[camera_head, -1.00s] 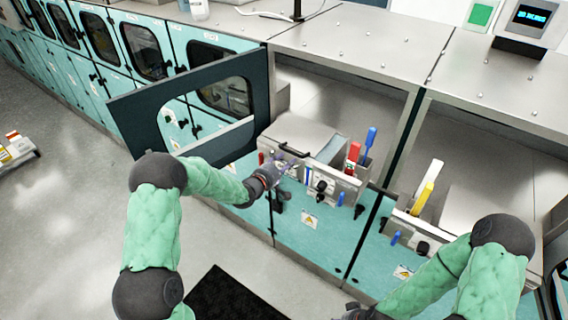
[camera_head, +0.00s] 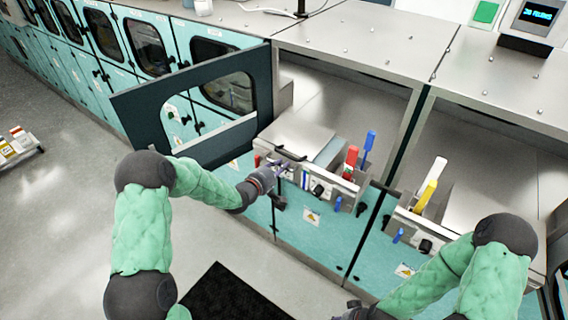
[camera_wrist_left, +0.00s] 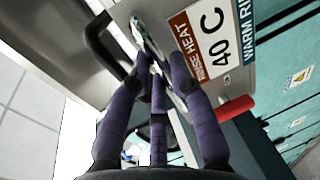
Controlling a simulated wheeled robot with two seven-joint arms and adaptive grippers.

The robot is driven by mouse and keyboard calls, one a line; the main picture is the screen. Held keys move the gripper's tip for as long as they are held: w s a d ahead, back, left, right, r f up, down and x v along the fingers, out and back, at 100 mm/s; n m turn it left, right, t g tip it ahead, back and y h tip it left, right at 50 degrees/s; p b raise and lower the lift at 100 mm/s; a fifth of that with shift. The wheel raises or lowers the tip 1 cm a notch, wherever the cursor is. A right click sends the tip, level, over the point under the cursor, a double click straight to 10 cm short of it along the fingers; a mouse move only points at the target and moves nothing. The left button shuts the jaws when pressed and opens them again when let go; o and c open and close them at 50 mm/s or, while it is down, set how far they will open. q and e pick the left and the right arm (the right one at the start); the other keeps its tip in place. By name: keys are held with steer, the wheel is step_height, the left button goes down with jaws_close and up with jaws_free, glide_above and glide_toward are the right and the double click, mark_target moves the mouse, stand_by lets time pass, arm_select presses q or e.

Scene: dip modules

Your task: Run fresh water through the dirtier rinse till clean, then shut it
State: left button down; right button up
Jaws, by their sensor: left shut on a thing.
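Two open-fronted steel rinse modules stand side by side. The left module (camera_head: 345,98) has its dark-framed door swung open to the left. On its front panel are a red lever (camera_head: 350,160), a blue lever (camera_head: 367,148) and a dark knob (camera_head: 318,190). The right module has a white lever (camera_head: 437,170) and a yellow lever (camera_head: 425,196). My left gripper (camera_head: 281,170) is shut on a small part at the left of the left module's panel; its fingers hide most of it. The wrist view shows a "RINSE HEAT 40 C" label (camera_wrist_left: 208,40). My right gripper (camera_head: 358,311) is cut off at the bottom edge.
A black bar handle (camera_head: 290,153) is above the left gripper. A digital display (camera_head: 538,14) and a green-faced box (camera_head: 487,12) stand at the upper right. A black mat (camera_head: 225,300) lies on the floor.

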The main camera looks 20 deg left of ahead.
arm_select(q)
steer(key=c, duration=1.1)
jaws_free()
steer(key=v, duration=1.2)
steer(key=shift+f, duration=0.1)
